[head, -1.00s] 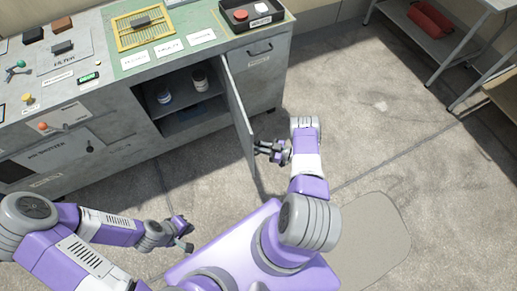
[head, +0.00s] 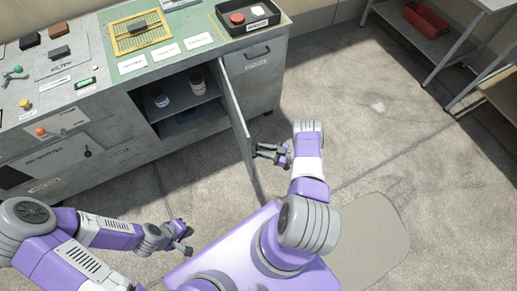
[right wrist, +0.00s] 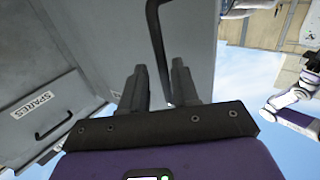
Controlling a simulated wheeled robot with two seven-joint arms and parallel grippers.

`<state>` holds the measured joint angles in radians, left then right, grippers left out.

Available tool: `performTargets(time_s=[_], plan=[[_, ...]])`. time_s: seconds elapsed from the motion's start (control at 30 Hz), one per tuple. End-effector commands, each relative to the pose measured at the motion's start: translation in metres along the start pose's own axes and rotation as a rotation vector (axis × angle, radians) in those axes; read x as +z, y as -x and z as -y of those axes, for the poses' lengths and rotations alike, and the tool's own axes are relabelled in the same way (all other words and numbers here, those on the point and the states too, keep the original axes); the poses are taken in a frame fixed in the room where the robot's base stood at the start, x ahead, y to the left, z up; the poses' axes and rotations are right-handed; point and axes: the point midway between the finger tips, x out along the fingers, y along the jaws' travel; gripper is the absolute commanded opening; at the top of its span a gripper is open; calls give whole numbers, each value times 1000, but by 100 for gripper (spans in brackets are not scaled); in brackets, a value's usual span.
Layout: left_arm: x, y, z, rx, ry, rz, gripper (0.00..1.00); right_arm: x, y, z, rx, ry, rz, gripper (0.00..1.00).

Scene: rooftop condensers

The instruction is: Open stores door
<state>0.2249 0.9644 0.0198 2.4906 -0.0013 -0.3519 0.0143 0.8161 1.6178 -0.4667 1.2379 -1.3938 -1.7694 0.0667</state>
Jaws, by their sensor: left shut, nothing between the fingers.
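The grey stores door (head: 236,118) stands wide open from the cabinet front, seen nearly edge-on in the head view. In the right wrist view its grey panel (right wrist: 190,35) fills the upper middle, with a black bar handle (right wrist: 157,45). My right gripper (head: 264,152) is at the door's outer face near its free edge. In the right wrist view its two fingers (right wrist: 159,80) stand apart, one on each side of the handle, with slim gaps visible. My left gripper (head: 186,240) is shut and empty, low in front of the cabinet, clear of it.
The worktop carries a yellow rack (head: 120,42), a black tray (head: 232,27) and labels. A drawer (head: 262,52) labelled SPARES is right of the compartment. Floor (head: 370,120) to the right is clear, up to metal shelving (head: 405,30).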

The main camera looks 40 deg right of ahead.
Motion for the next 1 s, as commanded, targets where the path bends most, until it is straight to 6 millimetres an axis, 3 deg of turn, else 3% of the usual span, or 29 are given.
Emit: performTargets(time_s=[0.1,0.33,1.0], plan=[[0,3,-1,0,0,0,0,0,23,0,3,-1,2,30],[0,5,-2,0,0,0,0,0,49,0,1,-1,2,30],[0,5,-2,0,0,0,0,0,52,0,0,-2,2,30]])
